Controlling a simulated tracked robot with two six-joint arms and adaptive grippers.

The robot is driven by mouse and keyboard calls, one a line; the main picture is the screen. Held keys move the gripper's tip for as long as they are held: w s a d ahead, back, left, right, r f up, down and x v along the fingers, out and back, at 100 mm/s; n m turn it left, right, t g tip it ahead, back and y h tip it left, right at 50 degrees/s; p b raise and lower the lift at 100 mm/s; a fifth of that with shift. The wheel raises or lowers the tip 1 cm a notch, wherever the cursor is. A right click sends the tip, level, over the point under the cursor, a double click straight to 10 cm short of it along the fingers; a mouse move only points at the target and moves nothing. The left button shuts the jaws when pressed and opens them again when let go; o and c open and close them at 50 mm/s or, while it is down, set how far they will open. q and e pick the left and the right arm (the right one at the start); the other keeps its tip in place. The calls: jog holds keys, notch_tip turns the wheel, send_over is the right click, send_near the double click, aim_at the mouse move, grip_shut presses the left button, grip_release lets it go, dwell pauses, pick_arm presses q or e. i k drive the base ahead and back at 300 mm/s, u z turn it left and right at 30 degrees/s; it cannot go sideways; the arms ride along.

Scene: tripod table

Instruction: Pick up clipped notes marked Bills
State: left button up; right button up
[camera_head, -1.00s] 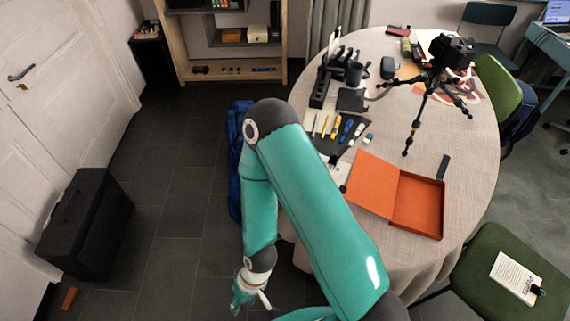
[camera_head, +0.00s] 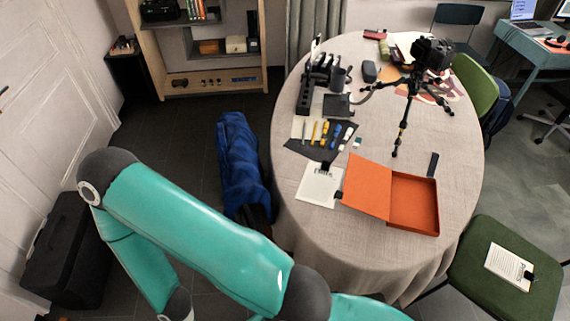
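Two clipped paper notes show. One white sheet with a black clip (camera_head: 320,187) lies flat on the round table, left of the orange box. The other clipped sheet (camera_head: 509,266) lies on the green chair seat at the lower right, with its clip at the right edge. It bears dark lettering too small to read surely. I cannot tell which one is marked Bills. Neither gripper is in view. One of my teal arms fills the lower left, its wrist end cut off at the bottom edge, well apart from both notes.
The round table (camera_head: 460,150) holds an open orange box (camera_head: 413,203), a camera tripod (camera_head: 405,115), and a dark mat with markers (camera_head: 320,138). A blue bundle (camera_head: 240,165) stands between my arm and the table. A black case (camera_head: 65,255) stands at the left. Floor left of the bundle is clear.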

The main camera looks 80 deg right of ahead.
aim_at(319, 183)
jog(key=z, duration=0.25)
jog(key=k, duration=2.75)
jog(key=z, duration=0.7)
jog(key=i, duration=1)
jog(key=u, duration=0.05)
